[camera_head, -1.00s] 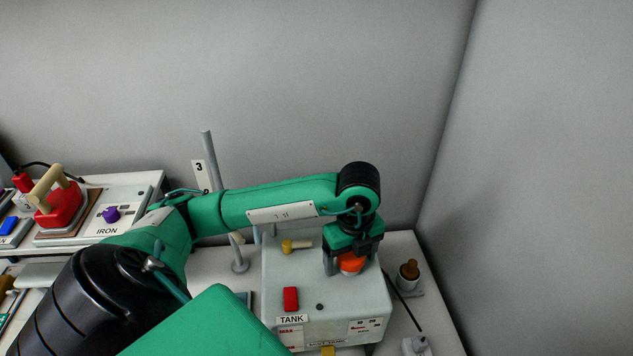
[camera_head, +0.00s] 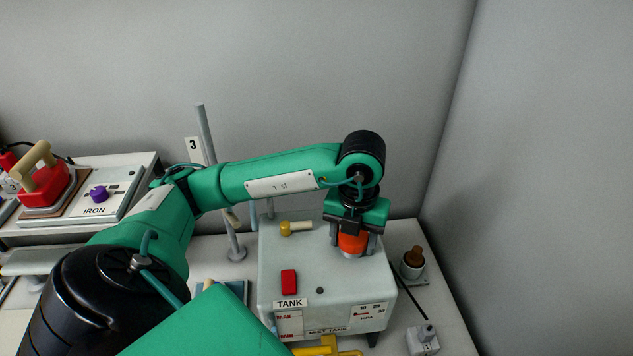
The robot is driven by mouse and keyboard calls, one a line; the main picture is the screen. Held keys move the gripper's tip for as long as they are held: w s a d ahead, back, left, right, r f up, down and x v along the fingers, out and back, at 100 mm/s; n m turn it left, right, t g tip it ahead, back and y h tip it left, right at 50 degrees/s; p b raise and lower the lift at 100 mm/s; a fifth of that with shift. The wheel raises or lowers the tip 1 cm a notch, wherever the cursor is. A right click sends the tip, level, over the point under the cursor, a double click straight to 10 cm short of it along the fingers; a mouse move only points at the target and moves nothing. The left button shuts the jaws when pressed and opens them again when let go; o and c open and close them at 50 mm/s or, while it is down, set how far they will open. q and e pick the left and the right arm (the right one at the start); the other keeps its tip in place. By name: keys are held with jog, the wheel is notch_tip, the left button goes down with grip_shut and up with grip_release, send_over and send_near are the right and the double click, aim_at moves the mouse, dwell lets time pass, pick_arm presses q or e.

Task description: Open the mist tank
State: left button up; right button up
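The mist tank (camera_head: 322,268) is a pale box with a TANK label on top and a level strip marked MAX and MIN on its front. An orange cap (camera_head: 352,244) sits at the right rear of its top. My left gripper (camera_head: 354,243) points straight down over the cap, one dark finger on each side of it. The fingers are very close to the cap, but I cannot tell whether they press on it. The cap looks seated on the tank, its lower edge partly hidden. My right gripper is not in view.
The tank top also bears a red block (camera_head: 289,282) and a yellow-tipped knob (camera_head: 296,228). A grey post (camera_head: 207,135) stands left of the tank. A brown-topped pot (camera_head: 413,261) and a white plug (camera_head: 423,338) lie to its right. The iron (camera_head: 44,187) is far left.

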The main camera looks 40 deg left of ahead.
pick_arm(q)
jog(key=c, duration=0.5)
jog(key=shift+c, duration=0.2)
jog(key=n, duration=0.5)
jog(key=shift+p, duration=0.4)
jog(key=shift+n, duration=0.3)
jog(key=shift+n+p, duration=0.4)
jog(key=shift+n, duration=1.9)
